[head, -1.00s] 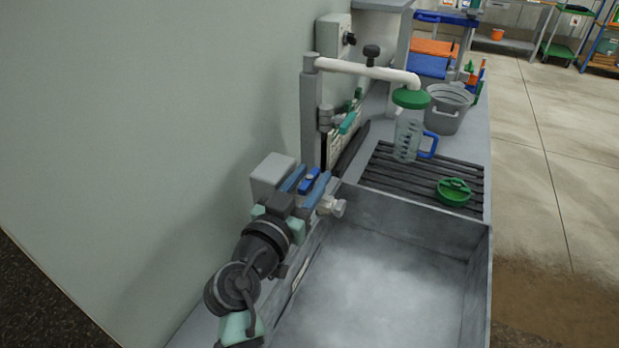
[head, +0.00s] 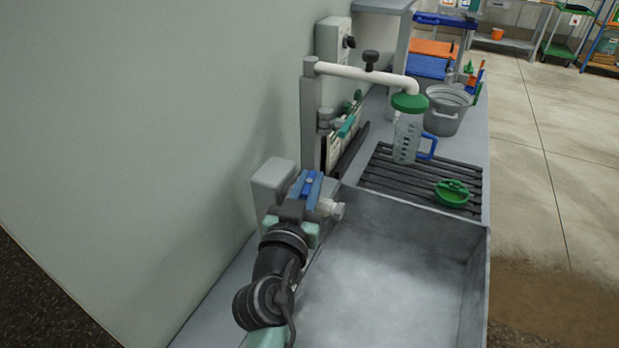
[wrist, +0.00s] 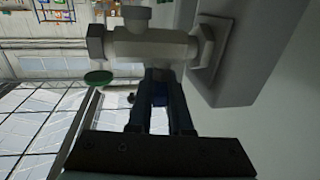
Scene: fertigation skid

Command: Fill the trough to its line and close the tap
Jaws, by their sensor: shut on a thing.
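The grey trough (head: 462,258) lies open in front of me in the head view. I cannot make out a fill line or tell any water in it. The pale tap (head: 330,208) sticks out from a grey box at the trough's back left corner; its body also shows in the wrist view (wrist: 150,45). No stream shows below it. My gripper (head: 308,188) is at the tap, shut on its blue handle (wrist: 160,95), which shows between the dark fingers in the wrist view. The fingers hide most of the handle.
Behind the trough, a clear jug (head: 406,140) with a blue handle stands on a dark slatted rack (head: 385,175) under a white pipe (head: 350,72). A green lidlike piece (head: 452,193) lies on the rack. A grey bucket (head: 446,112) stands behind. The wall is close on the left.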

